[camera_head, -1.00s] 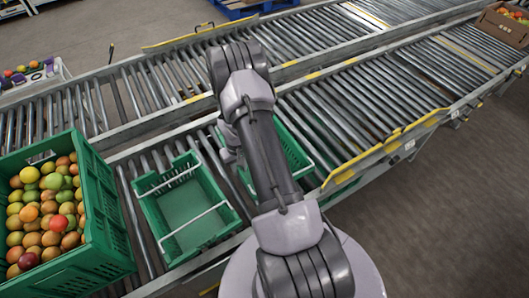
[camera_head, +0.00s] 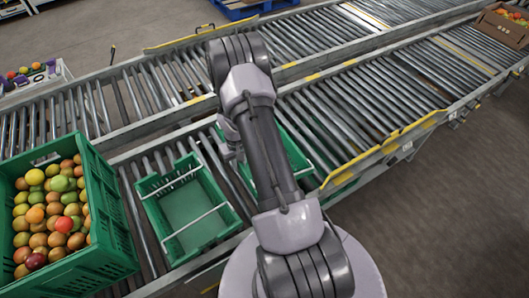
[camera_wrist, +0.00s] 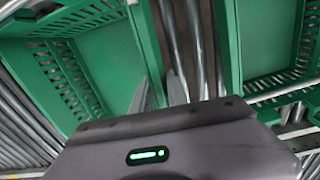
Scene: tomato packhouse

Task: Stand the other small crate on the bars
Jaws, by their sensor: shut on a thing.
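Two small green crates are on the near roller conveyor in the head view. The left one (camera_head: 207,249) is empty, with two white bars (camera_head: 195,219) across it. The other small crate (camera_head: 298,152) is to its right, largely hidden behind my arm. My gripper (camera_wrist: 158,92) is shut on the side wall of the crate at the left of the wrist view (camera_wrist: 108,60), which I take to be this other crate. It looks empty. The barred crate is at the right of the wrist view (camera_wrist: 232,50), apart from the held one. Whether the held crate touches the rollers cannot be told.
A larger green crate full of tomatoes (camera_head: 108,220) stands close left of the barred crate. A yellow-edged guide rail (camera_head: 385,148) borders the conveyor at right. A second roller conveyor (camera_head: 160,88) runs behind. A cardboard box (camera_head: 500,27) is far right.

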